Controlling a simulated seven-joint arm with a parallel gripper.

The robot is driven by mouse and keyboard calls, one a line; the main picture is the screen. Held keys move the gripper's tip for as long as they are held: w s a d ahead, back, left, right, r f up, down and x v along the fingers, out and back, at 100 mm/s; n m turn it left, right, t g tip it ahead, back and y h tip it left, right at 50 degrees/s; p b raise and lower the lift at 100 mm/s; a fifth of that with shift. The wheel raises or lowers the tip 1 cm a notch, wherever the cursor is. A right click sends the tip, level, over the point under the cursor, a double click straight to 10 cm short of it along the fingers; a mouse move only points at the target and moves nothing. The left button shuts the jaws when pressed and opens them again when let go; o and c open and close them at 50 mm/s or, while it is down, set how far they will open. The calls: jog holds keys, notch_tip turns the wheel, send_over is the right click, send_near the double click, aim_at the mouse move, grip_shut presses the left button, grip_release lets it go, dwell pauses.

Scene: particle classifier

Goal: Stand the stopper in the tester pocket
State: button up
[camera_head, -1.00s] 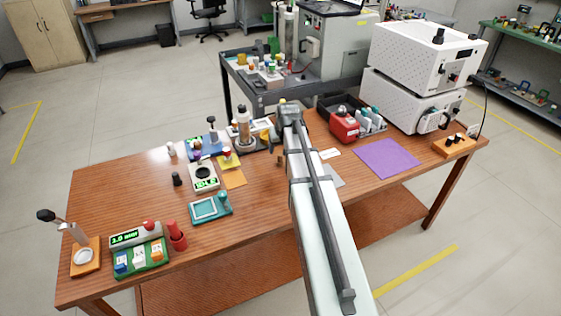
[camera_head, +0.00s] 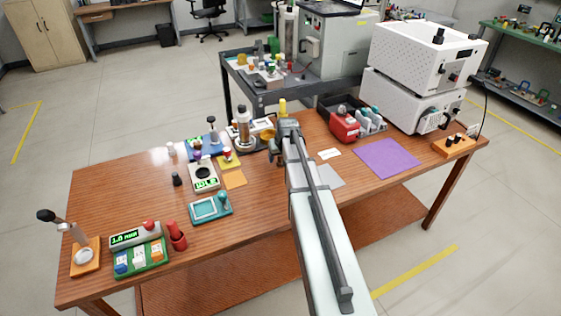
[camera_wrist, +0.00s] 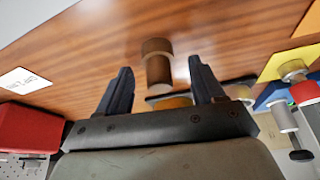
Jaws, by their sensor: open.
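A brown two-step cylinder (camera_wrist: 158,62), apparently the stopper, stands on the wooden table in the wrist view. My gripper (camera_wrist: 161,72) is open, with its dark fingers on either side of the cylinder in that view; I cannot tell whether they touch it. In the head view my gripper (camera_head: 279,150) is low over the middle of the table, and the arm hides the brown cylinder. A pale device (camera_head: 204,178) with a dark round recess and a lit display reading IDLE stands to the left. It may be the tester; which part is its pocket is unclear.
Behind my gripper stand a tall cylinder on a base (camera_head: 243,128) and a yellow-topped item (camera_head: 282,107). A red box (camera_head: 344,126) and purple mat (camera_head: 387,159) lie to the right. A teal tray (camera_head: 209,208) is at the front left.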

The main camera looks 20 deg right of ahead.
jog(key=shift+c, duration=0.5)
jog(key=c, duration=1.1)
jog(key=shift+r, duration=0.1)
jog(key=shift+c, duration=0.2)
